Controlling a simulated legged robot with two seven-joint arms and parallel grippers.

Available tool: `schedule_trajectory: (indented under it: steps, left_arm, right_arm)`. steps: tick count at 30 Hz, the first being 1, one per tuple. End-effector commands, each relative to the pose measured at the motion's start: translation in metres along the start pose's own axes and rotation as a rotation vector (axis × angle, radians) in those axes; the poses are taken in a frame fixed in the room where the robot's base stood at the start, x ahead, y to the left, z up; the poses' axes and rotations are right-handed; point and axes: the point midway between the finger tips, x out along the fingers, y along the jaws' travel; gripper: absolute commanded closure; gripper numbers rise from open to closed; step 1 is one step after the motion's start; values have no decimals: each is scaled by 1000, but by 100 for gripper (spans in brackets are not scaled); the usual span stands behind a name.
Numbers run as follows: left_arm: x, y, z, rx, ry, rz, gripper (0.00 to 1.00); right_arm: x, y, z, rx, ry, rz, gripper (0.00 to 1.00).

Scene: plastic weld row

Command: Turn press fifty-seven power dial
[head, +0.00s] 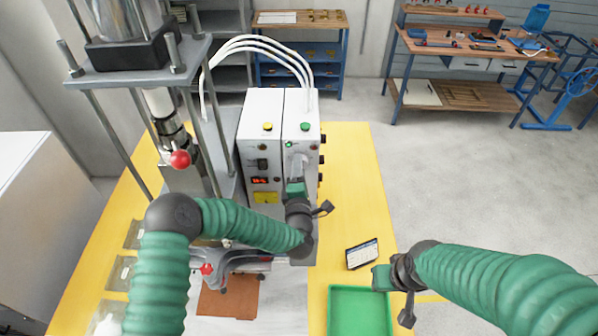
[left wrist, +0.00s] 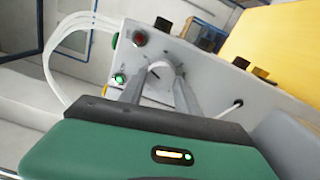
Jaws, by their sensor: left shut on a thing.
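The press control box (head: 256,130) is two white cabinets side by side, with buttons on top and on their fronts. My left gripper (head: 297,163) is at the front of the right cabinet. In the left wrist view its two grey fingers (left wrist: 160,74) are shut on a pale round dial (left wrist: 157,67) with a dark mark. A lit green button (left wrist: 119,79) and a red button (left wrist: 140,38) are beside the dial. In the head view the gripper mostly hides the dial. My right gripper (head: 381,279) is above the table at the lower right; its fingers cannot be made out.
The press (head: 130,70), with steel columns and a red ball knob (head: 180,159), stands left of the cabinets. A green tray (head: 360,315) and a small tablet (head: 362,254) are on the yellow table (head: 352,180) at the right. White hoses (head: 262,42) arch above the cabinets.

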Motion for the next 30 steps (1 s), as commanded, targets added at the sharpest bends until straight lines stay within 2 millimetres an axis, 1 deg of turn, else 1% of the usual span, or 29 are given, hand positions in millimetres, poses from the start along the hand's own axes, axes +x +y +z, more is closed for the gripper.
schedule_trajectory:
  steps: [1, 9, 15, 21, 30]
  left_arm:
    - [-3, -9, 1, 43, -6, -14, 100]
    - [-3, -10, 1, 277, -8, -16, 100]
    - [-3, -9, 1, 404, -7, -17, 100]
    - [-3, -9, 1, 482, -9, -19, 100]
    - [-3, -9, 1, 518, -9, -21, 100]
  right_arm:
    - [7, 0, 2, 0, 0, 0, 64]
    - [23, 0, 5, 0, 0, 0, 64]
    - [30, 0, 7, 0, 0, 0, 64]
    - [35, 0, 8, 0, 0, 0, 64]
    - [36, 0, 9, 0, 0, 0, 64]
